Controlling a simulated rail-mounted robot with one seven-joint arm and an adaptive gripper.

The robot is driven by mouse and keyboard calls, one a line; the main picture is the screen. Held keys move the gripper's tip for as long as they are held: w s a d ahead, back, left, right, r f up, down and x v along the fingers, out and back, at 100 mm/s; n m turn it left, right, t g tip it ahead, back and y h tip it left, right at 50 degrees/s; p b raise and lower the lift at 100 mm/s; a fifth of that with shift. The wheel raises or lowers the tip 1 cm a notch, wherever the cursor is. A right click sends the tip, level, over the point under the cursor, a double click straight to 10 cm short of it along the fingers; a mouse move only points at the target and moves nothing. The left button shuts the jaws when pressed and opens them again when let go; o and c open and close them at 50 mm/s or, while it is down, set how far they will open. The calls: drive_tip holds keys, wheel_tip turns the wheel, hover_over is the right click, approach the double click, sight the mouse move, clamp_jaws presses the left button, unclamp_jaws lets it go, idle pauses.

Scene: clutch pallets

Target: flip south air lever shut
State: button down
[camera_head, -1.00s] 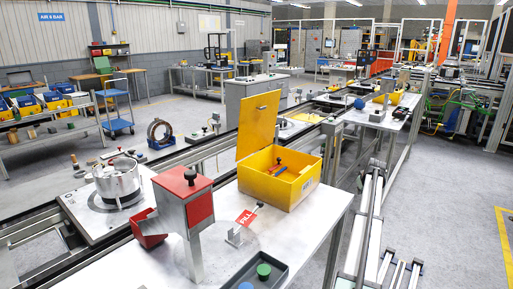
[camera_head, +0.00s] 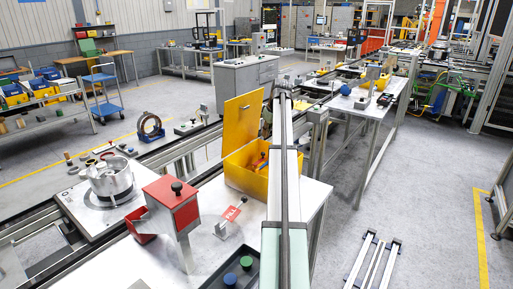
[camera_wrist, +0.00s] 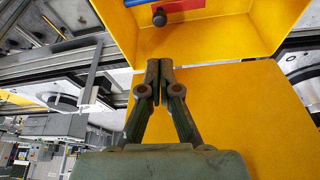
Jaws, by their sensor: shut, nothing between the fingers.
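A yellow box (camera_head: 235,172) stands on the white bench with its yellow lid (camera_head: 242,122) raised. In the wrist view the box (camera_wrist: 215,35) is at the top, with a blue bar (camera_wrist: 138,3), a red bar (camera_wrist: 190,5) and a black knob (camera_wrist: 159,17) in it. My gripper (camera_wrist: 159,64) is shut and empty, its tips over the yellow panel just below the box opening. Whether it touches the panel I cannot tell. My arm covers the right part of the box in the head view. I cannot tell which part is the south air lever.
A red-topped dispenser (camera_head: 172,205) and a red FILL tag on a bracket (camera_head: 230,215) stand left of my arm. A dark tray (camera_head: 240,268) with a blue and a green knob is at the front. A metal pot (camera_head: 110,178) sits on the conveyor pallet. The floor at right is mostly clear.

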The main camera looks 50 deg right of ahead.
drive_tip(key=shift+f, duration=0.1)
idle(0.3)
drive_tip(key=p+x, duration=0.2)
drive_tip(key=x, duration=0.8)
drive_tip(key=shift+p, duration=0.4)
